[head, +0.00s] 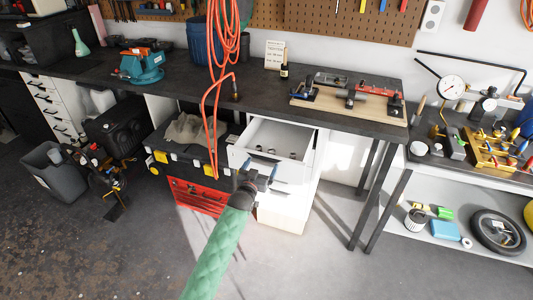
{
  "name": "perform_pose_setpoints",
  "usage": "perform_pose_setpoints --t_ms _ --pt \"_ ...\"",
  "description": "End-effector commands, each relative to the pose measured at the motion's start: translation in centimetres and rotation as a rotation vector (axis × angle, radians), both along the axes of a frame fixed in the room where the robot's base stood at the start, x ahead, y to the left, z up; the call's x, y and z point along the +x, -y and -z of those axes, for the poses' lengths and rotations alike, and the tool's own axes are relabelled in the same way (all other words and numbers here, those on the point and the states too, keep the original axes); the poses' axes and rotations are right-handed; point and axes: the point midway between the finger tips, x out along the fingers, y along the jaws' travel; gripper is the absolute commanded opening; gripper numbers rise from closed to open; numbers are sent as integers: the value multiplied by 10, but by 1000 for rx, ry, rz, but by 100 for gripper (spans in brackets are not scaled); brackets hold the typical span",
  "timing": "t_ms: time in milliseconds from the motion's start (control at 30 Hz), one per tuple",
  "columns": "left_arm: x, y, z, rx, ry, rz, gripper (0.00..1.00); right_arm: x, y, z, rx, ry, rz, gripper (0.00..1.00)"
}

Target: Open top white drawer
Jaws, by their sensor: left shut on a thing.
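The top white drawer (282,139) is pulled out from the white cabinet (315,160) under the workbench, and its inside shows with a few small items in it. My left gripper (262,172) is at the drawer's front face, shut on the drawer handle; the handle itself is mostly hidden by the fingers. My left arm, in a green sleeve, reaches up from the bottom of the view. My right gripper is not in view.
The dark workbench top (190,88) runs above the drawer. A red tool chest (196,196) stands left of the cabinet. An orange cable (216,110) hangs in front of the bench. Dark table legs (372,195) stand to the right. The floor in front is clear.

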Motion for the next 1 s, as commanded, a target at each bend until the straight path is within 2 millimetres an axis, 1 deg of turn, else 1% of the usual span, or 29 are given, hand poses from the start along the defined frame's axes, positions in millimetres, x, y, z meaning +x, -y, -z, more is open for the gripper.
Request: perform_pose_setpoints --t_ms 33,200,300,500,700,1000 --pt "-15 -5 -2 1 -3 0 50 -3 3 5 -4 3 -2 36" --pt "-55 -17 -1 1 -4 0 50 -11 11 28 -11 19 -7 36" --pt "-74 -24 -1 1 -4 1 50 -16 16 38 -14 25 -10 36" --pt "-101 -32 -1 0 -1 1 50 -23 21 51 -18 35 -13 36" --pt "-114 -37 0 0 0 0 50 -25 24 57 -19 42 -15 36" --pt "-116 -37 0 0 0 0 50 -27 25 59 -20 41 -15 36"
